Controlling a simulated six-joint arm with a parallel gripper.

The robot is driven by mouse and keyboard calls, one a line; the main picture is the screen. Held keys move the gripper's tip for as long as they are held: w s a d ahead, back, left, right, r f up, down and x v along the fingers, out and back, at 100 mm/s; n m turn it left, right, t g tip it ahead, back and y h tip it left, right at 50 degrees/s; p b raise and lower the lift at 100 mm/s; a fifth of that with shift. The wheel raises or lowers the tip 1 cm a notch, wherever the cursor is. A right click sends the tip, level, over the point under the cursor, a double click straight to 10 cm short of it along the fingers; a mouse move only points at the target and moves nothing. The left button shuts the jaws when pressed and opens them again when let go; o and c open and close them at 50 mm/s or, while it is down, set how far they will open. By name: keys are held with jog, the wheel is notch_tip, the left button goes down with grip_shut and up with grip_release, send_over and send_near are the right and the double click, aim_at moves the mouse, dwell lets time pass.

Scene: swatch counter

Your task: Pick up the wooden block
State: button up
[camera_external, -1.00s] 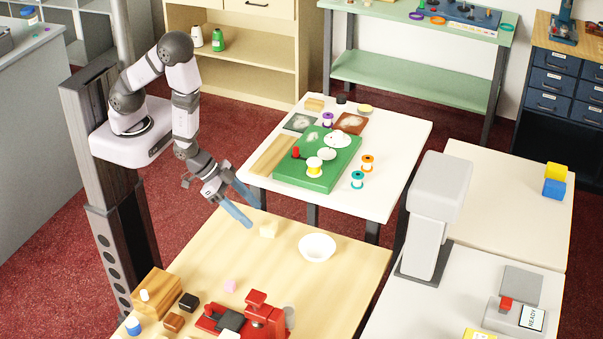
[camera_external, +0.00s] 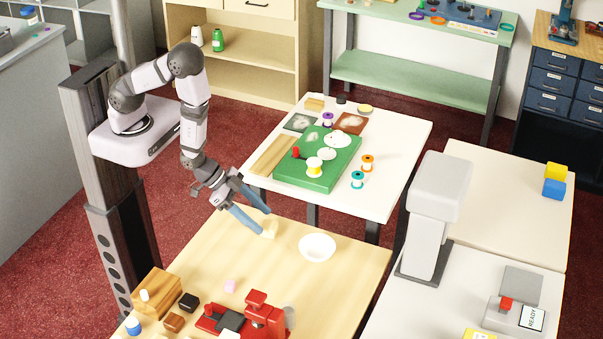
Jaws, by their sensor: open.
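A small pale wooden block (camera_external: 271,229) sits on the light wood table near its back edge, left of a white bowl. My gripper (camera_external: 264,221) is open, with its two blue fingers spread and pointing down to the right. One fingertip is at the block's left side and overlaps it in the picture. The other fingertip is behind and above the block. I cannot tell whether either finger touches it. Part of the block's left side is hidden by the near finger.
A white table (camera_external: 400,150) with a green board (camera_external: 330,178) stands behind.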

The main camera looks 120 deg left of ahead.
aim_at(268, 224)
jog(key=shift+p+x, duration=0.7)
jog(key=shift+x, duration=1.35)
jog(key=shift+c, duration=0.3)
jog(key=c, duration=1.1)
jog(key=shift+o, duration=0.2)
jog(key=shift+r, duration=0.2)
jog(key=shift+r+b, duration=0.8)
jog(key=shift+r, duration=4.05)
